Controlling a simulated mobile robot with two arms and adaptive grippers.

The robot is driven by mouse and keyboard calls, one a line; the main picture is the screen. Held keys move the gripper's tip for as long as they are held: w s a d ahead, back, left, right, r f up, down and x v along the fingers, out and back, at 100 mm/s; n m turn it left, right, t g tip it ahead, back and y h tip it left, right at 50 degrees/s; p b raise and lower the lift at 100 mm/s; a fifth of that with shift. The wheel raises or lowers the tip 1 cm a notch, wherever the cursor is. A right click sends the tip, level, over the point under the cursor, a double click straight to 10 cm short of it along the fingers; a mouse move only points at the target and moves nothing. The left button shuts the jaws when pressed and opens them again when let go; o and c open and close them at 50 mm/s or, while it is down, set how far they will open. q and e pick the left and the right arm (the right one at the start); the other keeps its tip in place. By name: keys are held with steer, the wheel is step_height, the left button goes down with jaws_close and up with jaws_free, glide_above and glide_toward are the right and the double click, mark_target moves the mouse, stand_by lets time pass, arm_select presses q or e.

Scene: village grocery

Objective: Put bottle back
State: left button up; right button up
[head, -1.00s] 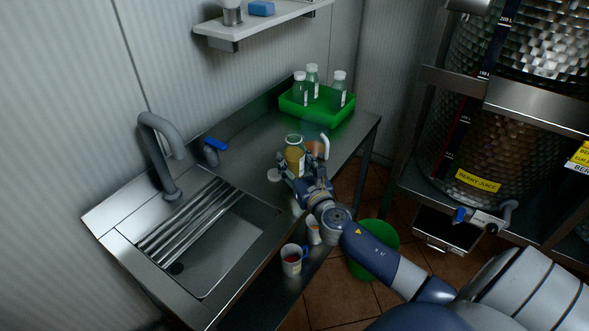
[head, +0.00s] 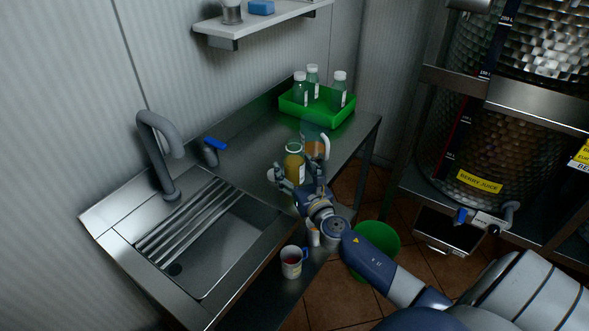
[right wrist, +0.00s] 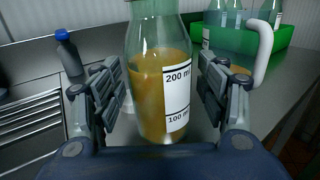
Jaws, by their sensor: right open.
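The glass bottle (head: 293,165) with orange-yellow liquid and a white measuring label stands uncapped on the metal counter. My right gripper (head: 300,180) is open, with its fingers on either side of the bottle. In the right wrist view, the bottle (right wrist: 160,85) stands upright between the spread fingers, with gaps visible on both sides. A green tray (head: 318,117) at the back of the counter holds three clear bottles with white caps. My left gripper is not in view.
A jug (head: 316,146) with a white handle stands just behind the bottle. A white round cap (head: 271,175) lies left of it. The sink (head: 215,245) and faucet (head: 160,150) are at the left. A mug (head: 291,265) stands below the counter's front edge.

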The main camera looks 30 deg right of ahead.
steer(key=shift+r, duration=0.1)
steer(key=s+a+b, duration=0.1)
steer(key=s+a, duration=0.1)
steer(key=s, duration=0.9)
steer(key=shift+s+a, duration=0.15)
steer(key=shift+s, duration=0.25)
